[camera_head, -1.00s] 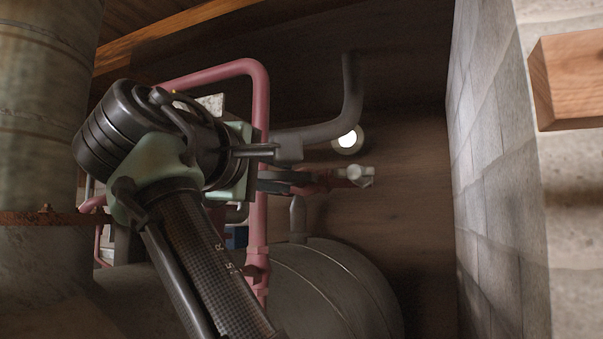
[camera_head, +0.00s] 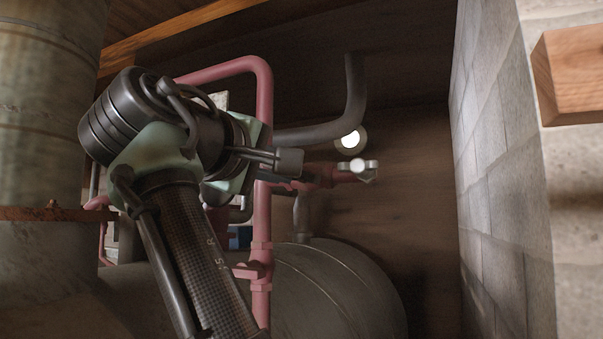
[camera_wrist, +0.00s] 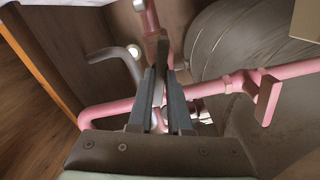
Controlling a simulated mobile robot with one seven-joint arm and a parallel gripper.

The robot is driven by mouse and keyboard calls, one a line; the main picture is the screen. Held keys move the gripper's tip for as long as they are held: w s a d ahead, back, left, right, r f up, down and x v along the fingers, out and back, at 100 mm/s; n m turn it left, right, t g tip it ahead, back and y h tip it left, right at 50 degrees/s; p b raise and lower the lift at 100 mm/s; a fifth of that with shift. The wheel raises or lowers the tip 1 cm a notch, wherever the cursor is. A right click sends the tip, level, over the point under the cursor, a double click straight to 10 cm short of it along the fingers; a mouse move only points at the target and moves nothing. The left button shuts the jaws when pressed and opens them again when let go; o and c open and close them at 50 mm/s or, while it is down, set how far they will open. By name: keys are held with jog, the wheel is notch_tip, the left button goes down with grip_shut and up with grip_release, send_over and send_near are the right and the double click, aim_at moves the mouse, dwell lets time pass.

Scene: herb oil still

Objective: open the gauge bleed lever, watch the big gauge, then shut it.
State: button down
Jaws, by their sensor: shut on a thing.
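My gripper (camera_head: 288,161) is in the middle of the head view, in front of a pink pipe fitting (camera_head: 322,174) with a pale end (camera_head: 364,170). In the wrist view the two dark fingers (camera_wrist: 162,72) are close together on a thin lever (camera_wrist: 158,88), which I take to be the gauge bleed lever. It lies against the pink pipework. In the head view the fingers hide most of the lever. No gauge dial can be read. A bright round disc (camera_head: 350,140) shows behind; I cannot tell whether it is a gauge or a lamp.
A pink pipe (camera_head: 263,220) rises close beside my gripper, with a side handle (camera_head: 248,271). A dark bent pipe (camera_head: 354,90) is above and a rounded tank (camera_head: 335,290) below. A block wall (camera_head: 490,180) stands right, with a wooden beam (camera_head: 575,75).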

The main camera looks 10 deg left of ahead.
jog(key=m+b, duration=0.1)
jog(key=m, duration=1.3)
jog(key=shift+w+f, duration=0.1)
jog(key=shift+f, duration=0.05)
jog(key=shift+d+m, duration=0.1)
jog(key=shift+m, duration=0.2)
jog(key=c, duration=0.8)
grip_release()
jog(key=shift+c, duration=0.2)
